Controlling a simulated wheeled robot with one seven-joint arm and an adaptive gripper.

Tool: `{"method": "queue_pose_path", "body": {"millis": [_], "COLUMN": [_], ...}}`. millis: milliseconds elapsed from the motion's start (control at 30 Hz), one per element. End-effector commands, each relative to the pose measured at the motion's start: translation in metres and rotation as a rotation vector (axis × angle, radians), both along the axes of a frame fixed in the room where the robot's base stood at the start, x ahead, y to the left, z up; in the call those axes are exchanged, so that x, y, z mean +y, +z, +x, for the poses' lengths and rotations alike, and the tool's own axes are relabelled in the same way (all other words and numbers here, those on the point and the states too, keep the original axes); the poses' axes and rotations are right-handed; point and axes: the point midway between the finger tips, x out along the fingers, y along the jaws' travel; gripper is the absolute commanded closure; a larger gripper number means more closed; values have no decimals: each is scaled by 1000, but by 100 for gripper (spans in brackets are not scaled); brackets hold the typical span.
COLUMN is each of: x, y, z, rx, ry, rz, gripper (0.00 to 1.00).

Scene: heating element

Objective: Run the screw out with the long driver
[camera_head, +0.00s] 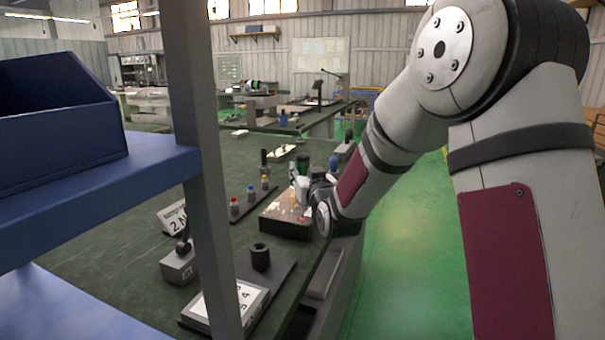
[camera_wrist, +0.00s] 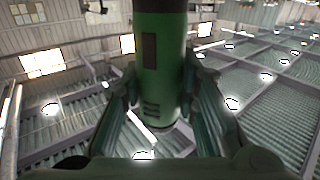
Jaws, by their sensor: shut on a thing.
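My gripper (camera_head: 303,186) is at the far end of the arm, above the right side of the green-topped bench. It is shut on a green power driver (camera_head: 302,164). In the wrist view the driver's green body (camera_wrist: 160,65) stands between the two fingers (camera_wrist: 158,110), with dark slots on its side. Its tip is out of the wrist view. Below and left of the gripper is a dark, brown-sided block (camera_head: 284,227) with small gold parts on top. I cannot make out the screw, nor whether the driver's tip touches anything.
Nearer are a grey box with a knob (camera_head: 178,264), a black cylinder (camera_head: 260,257) on a dark plate, and a numbered sign (camera_head: 215,306). A blue shelf (camera_head: 95,190) and grey post (camera_head: 200,130) stand in front.

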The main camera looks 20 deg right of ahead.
Motion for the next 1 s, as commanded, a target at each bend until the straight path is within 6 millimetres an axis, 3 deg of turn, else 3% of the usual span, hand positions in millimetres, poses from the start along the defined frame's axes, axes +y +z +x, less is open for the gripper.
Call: {"method": "queue_pose_path", "body": {"millis": [1000], "x": [0], "y": [-9], "z": [0], "rx": [2], "ry": [0], "rz": [0], "gripper": [100]}}
